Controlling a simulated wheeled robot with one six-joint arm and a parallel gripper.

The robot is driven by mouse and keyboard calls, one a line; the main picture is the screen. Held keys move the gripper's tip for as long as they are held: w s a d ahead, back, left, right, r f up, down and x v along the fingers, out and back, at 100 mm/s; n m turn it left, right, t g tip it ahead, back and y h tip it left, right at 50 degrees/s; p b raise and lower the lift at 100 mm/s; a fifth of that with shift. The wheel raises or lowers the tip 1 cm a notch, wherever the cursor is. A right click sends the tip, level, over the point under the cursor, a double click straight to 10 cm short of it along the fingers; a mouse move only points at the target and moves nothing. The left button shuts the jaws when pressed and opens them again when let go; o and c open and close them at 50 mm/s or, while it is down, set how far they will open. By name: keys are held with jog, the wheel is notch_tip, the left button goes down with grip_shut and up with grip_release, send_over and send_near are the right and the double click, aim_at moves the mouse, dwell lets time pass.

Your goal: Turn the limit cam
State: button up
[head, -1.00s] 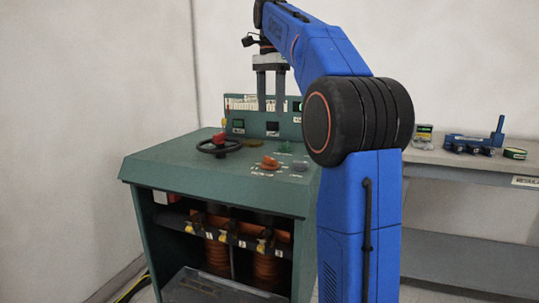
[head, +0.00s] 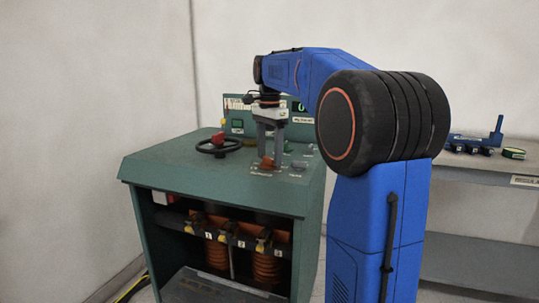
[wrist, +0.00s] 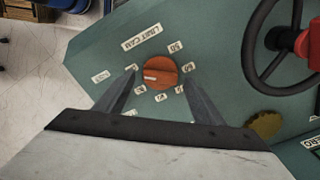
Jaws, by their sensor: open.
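The limit cam is an orange-red round knob (wrist: 157,72) with a pale pointer line, set on the green sloped console top beside a "LIMIT CAM" label (wrist: 141,37) and a ring of small number labels. In the head view the knob (head: 267,163) shows between the fingers of my gripper (head: 270,155). My gripper (wrist: 160,82) is open and points down, with one finger on either side of the knob in the wrist view. I cannot tell whether either finger touches it.
A black handwheel with a red knob (head: 218,138) stands on the console to the left. A yellowish round knob (wrist: 265,126) is near it. The upright panel (head: 240,122) is behind. A grey bench (head: 480,165) stands at the right.

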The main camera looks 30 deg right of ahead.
jog(key=shift+f, duration=0.3)
jog(key=shift+c, duration=0.5)
jog(key=c, duration=0.9)
jog(key=shift+c, duration=0.2)
